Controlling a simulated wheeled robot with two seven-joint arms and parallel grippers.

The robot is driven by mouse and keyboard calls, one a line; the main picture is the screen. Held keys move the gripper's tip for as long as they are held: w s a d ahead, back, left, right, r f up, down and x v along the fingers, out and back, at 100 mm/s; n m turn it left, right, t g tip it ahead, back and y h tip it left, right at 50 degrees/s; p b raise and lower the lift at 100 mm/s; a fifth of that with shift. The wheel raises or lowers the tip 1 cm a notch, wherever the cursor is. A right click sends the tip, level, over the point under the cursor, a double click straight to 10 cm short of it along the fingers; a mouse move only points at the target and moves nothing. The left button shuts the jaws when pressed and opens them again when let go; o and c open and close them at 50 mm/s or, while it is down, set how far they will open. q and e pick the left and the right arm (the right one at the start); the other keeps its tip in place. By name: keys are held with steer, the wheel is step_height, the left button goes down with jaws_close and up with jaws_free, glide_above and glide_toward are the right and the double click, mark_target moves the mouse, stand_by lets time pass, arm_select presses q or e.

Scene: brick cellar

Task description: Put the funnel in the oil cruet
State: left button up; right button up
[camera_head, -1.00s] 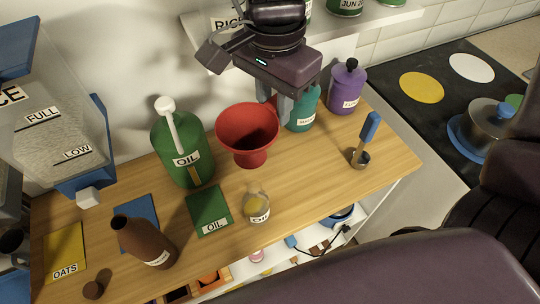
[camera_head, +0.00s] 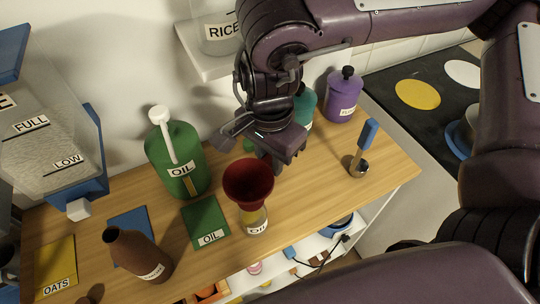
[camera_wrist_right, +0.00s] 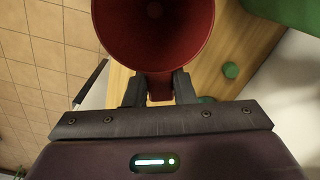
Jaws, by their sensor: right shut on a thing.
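The red funnel (camera_head: 248,183) is held upright over the small glass oil cruet (camera_head: 254,221), which has yellow oil in it and a label on its front. The funnel's lower part lines up with the cruet's neck and hides it, so I cannot tell whether the spout is inside. My right gripper (camera_head: 274,164) is behind the funnel, shut on its narrow lower part. In the right wrist view the two fingers (camera_wrist_right: 159,90) pinch the funnel (camera_wrist_right: 153,30) below its wide bowl. My left gripper is not in view.
A green oil jug (camera_head: 178,155) and a green mat (camera_head: 205,223) are left of the cruet. A purple bottle (camera_head: 343,96) and blue-handled scoop (camera_head: 364,149) are to the right. The counter between cruet and scoop is clear.

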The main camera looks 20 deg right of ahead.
steer(key=shift+f+b, duration=0.3)
steer(key=shift+f, duration=0.3)
steer(key=o, duration=1)
steer(key=shift+r, duration=0.1)
steer(key=shift+r, duration=0.3)
step_height(320, 180, up, 12)
steer(key=shift+r+p, duration=0.25)
steer(key=shift+p, duration=0.8)
